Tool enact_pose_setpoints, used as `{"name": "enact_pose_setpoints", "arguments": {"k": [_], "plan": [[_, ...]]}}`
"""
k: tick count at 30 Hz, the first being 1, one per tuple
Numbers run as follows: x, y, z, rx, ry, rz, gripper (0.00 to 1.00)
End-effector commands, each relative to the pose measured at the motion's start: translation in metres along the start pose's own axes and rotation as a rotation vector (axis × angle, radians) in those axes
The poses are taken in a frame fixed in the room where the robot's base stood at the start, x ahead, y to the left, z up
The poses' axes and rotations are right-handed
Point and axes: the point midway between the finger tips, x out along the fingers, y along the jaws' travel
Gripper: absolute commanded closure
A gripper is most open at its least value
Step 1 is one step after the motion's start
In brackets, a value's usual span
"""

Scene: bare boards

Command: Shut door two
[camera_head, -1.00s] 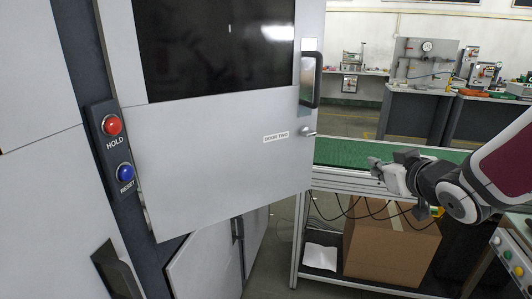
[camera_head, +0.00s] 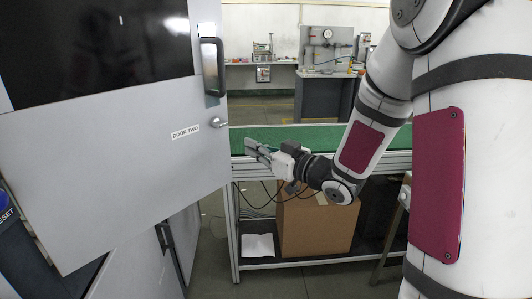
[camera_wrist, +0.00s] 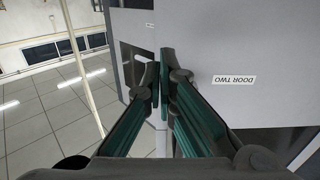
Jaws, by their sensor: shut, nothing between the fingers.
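Door two (camera_head: 110,165) is a light grey panel with a dark window, standing open at the left of the head view. It carries a "DOOR TWO" label (camera_head: 186,132), a dark bar handle (camera_head: 211,67) and a small silver latch (camera_head: 218,122) at its right edge. My gripper (camera_head: 252,147) is shut and empty, to the right of the door and below the latch, apart from the door as far as I can tell. In the wrist view the shut fingers (camera_wrist: 162,75) show in front of the door (camera_wrist: 240,50), with its label upside down (camera_wrist: 234,80).
A bench with a green top (camera_head: 310,138) stands behind my gripper, with a cardboard box (camera_head: 315,228) on its lower shelf. Another lower door (camera_head: 145,255) hangs ajar under door two. Work tables with equipment (camera_head: 325,85) are farther back.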

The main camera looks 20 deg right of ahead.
Motion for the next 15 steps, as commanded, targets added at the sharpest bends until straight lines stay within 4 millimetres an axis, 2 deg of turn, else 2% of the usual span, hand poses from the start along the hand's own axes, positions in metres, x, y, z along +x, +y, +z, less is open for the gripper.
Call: {"name": "enact_pose_setpoints", "arguments": {"k": [1,6,9,15], "plan": [[0.012,-0.002,0.000,0.000,0.001,-0.005,1.00],[0.042,-0.001,0.000,-0.001,0.000,-0.003,1.00],[0.056,-0.001,0.000,0.000,0.001,-0.002,1.00],[0.071,-0.001,0.000,0.000,0.000,-0.001,1.00]]}}
